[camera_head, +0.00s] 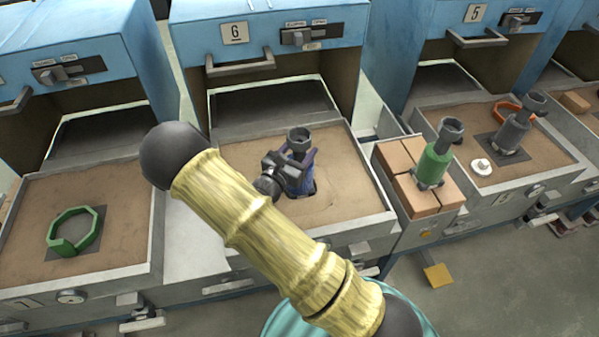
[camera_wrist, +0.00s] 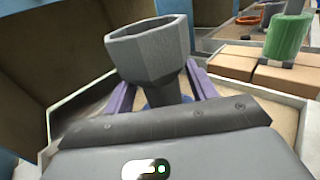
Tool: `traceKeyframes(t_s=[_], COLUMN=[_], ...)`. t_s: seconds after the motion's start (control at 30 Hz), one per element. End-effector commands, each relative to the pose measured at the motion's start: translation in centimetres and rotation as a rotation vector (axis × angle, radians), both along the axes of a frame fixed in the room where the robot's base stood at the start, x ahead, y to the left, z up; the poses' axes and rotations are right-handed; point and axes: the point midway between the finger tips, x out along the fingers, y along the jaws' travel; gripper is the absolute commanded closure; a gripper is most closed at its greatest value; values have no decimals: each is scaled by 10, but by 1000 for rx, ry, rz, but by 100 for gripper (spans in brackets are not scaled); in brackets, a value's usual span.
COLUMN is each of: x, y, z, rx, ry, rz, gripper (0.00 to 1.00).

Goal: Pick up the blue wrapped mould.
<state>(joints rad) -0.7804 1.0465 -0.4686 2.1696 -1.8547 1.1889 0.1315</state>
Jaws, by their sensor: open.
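The blue wrapped mould (camera_head: 302,186) stands upright in the sand of the middle drawer, under number 6. Its grey cup-shaped top (camera_head: 299,136) rises above my gripper. In the wrist view the grey cup and neck (camera_wrist: 152,55) fill the middle, with a little blue at the base. My gripper (camera_head: 301,158) is open, its purple fingers on either side of the mould's neck. In the wrist view the fingers (camera_wrist: 160,90) show left and right of the neck. Whether they touch it I cannot tell. My wrist hides part of the mould's body.
A green wrapped mould (camera_head: 435,165) stands on bricks (camera_head: 398,160) to the right. A grey mould (camera_head: 514,130), an orange ring (camera_head: 508,108) and a white piece (camera_head: 481,167) are in the right drawer. A green ring (camera_head: 75,233) lies in the left drawer. Blue housings (camera_head: 270,35) stand behind.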

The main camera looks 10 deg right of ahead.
Motion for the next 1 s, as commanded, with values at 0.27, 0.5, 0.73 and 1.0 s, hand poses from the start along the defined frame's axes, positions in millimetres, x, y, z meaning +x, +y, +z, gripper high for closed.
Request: traceKeyframes(t_s=[0.27,0.5,0.73,1.0], x=[0,0,0,0], y=[0,0,0,0], z=[0,0,0,2], rx=[0,-1,-1,-1], ry=[0,1,0,-3], rz=[0,0,0,-1], gripper=[43,75,100,100])
